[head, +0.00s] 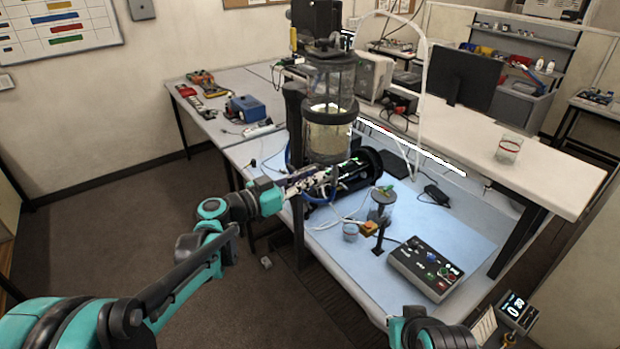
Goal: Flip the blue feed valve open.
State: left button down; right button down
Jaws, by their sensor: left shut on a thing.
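My left arm reaches in from the left to the large clear cylinder (328,138) with dark collars. My left gripper (347,175) is at the cylinder's foot, in front of a dark round part (366,166). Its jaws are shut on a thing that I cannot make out. I cannot clearly pick out the blue feed valve; the gripper and dark parts clutter that spot. Part of my right arm shows at the bottom edge, but its gripper is out of view.
A glass (508,149) stands on the raised shelf (535,172).

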pick_arm(q)
jog(key=c, duration=1.5)
grip_release()
jog(key=shift+c, duration=0.2)
jog(key=v, duration=1.2)
jog(key=s+d+f+n+g+y+b, duration=0.1)
jog(key=s+f+n+g+y+b, duration=0.3)
jog(key=f, duration=0.6)
jog(key=s+d+f+n+t+y+b, duration=0.1)
jog(key=s+d+f+y+b, duration=0.1)
jog(key=s+f+b, duration=0.55)
jog(key=s+a+f+n+y+b, duration=0.2)
jog(key=s+a+f+y+b, duration=0.2)
jog(key=f, duration=0.5)
jog(key=s+a+f+n+y+b, duration=0.3)
jog(key=s+a+f, duration=0.3)
jog(key=f, duration=0.3)
jog(key=shift+a+f+n+y+b, duration=0.35)
jog(key=shift+y+b, duration=0.2)
jog(key=shift+y, duration=0.25)
